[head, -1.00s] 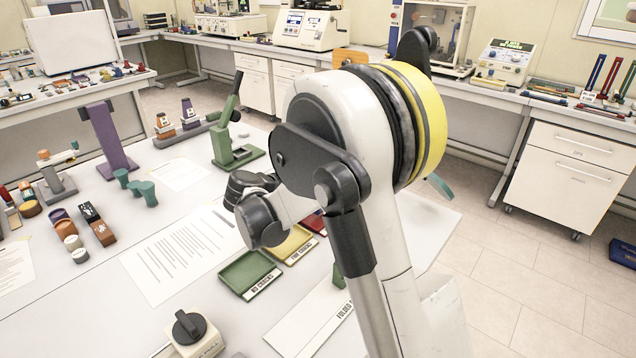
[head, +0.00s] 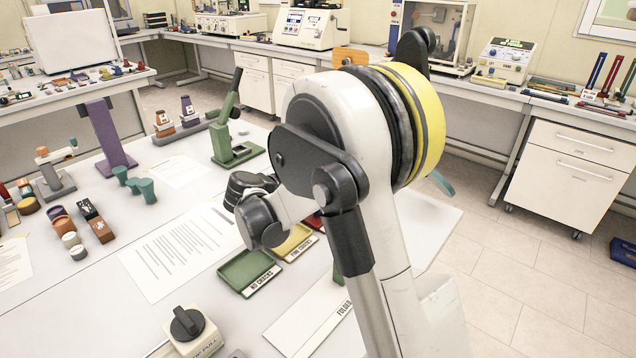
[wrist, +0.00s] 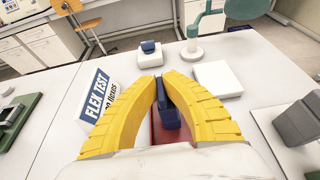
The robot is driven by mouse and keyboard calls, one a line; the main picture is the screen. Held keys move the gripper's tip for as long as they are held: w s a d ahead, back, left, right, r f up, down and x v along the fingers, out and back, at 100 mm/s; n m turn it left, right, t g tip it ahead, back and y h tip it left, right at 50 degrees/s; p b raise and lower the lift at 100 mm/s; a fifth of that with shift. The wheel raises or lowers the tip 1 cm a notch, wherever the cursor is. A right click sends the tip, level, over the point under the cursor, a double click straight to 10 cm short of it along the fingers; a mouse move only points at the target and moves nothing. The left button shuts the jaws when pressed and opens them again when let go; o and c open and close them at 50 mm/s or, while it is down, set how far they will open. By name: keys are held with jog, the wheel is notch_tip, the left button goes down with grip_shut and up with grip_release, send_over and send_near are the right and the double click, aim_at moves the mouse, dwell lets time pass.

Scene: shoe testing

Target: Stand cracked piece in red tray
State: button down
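In the wrist view, the yellow fingers of my gripper (wrist: 161,78) come together at their tips around a dark blue piece (wrist: 168,118). The piece sits between the fingers and looks upright. A crack cannot be made out on it. The red tray (wrist: 157,135) shows below and behind the piece, between the fingers; whether the piece touches its floor cannot be told. In the head view, only a corner of the red tray (head: 316,222) shows past my arm, which hides my fingers and the piece.
The green "no cracks" tray (head: 238,283) and a yellow tray (head: 277,253) stand in a row by the red one. In the wrist view, a "Flex Test" sign (wrist: 97,98) stands left, a white block (wrist: 217,79) right, and a small device (wrist: 148,52) beyond.

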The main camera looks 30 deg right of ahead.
jog(key=shift+f+b, duration=0.3)
jog(key=shift+f, duration=0.2)
jog(key=c, duration=1.5)
grip_release()
jog(key=shift+c, duration=0.2)
jog(key=v, duration=1.2)
jog(key=shift+r, duration=0.1)
